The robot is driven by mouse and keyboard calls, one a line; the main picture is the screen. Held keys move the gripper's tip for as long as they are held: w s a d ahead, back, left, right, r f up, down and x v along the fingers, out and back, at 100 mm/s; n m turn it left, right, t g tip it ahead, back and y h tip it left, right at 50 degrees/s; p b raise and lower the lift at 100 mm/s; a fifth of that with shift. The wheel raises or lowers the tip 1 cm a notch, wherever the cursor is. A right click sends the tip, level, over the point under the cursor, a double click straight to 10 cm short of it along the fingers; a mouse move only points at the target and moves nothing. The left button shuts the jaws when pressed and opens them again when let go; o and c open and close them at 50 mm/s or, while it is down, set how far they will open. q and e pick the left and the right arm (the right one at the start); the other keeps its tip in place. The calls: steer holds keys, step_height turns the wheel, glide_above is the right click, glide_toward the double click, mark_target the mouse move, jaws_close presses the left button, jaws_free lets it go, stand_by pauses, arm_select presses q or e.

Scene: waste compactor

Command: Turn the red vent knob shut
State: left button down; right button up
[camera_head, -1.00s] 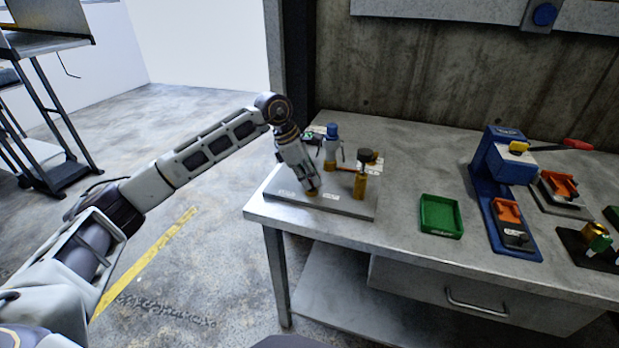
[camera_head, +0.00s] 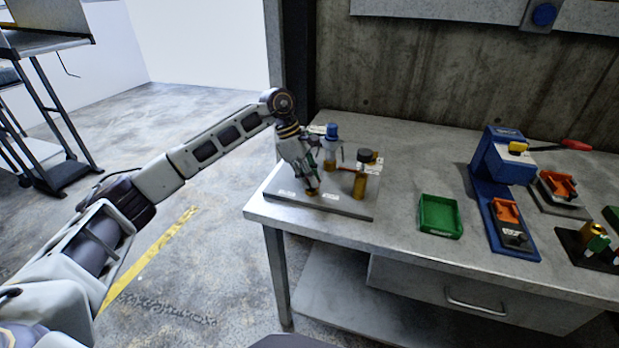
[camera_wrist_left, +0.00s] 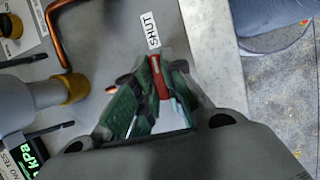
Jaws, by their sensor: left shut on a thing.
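The red vent knob (camera_wrist_left: 158,78) shows in the left wrist view as a narrow red bar. Its far end points at the white label reading SHUT (camera_wrist_left: 153,29) and lies close to it. My left gripper (camera_head: 312,187) is shut on the knob, with a green finger on each side of the bar. In the head view the gripper reaches down over the front of the grey plate (camera_head: 348,208) and hides the red bar. My right gripper is not in view.
A blue-topped post (camera_head: 332,132) and a black-capped brass cylinder (camera_head: 359,187) stand on the plate near the gripper, with a copper pipe (camera_wrist_left: 55,40) beside them. A green tray (camera_head: 440,216) and a blue press (camera_head: 503,160) stand farther right on the bench.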

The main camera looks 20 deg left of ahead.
arm_select(q)
steer(key=c, duration=1.5)
jaws_free()
steer(key=shift+r, duration=0.1)
steer(key=v, duration=1.1)
steer(key=shift+a+r, duration=0.15)
steer(key=shift+r, duration=0.25)
